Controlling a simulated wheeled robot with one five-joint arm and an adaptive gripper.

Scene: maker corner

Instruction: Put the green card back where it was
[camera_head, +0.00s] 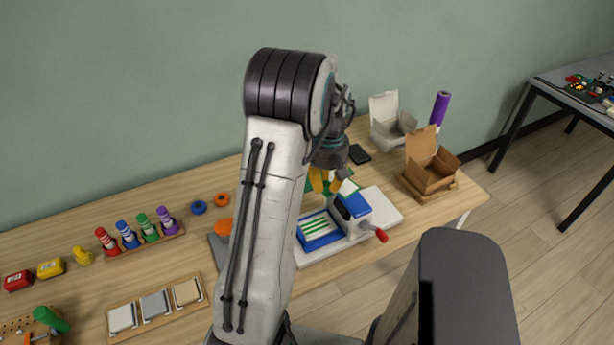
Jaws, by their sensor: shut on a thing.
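My gripper (327,185) is at the middle of the workbench, with its yellow fingers pointing down. It is shut on the green card (349,187), of which only small green and pale parts show around the fingers. The card is above and just behind a blue hand-cranked machine (357,206) with a red handle. A blue tray (320,240) with green and white strips sits at the machine's left. My arm hides part of the bench to the left of the tray.
A white open box (391,122), a brown open box (430,172), a dark flat object (359,154) and a purple cylinder (440,107) stand at the right. Coloured bottles (125,235), orange and blue rings and a three-part tray (155,304) are at the left. The bench's front right is clear.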

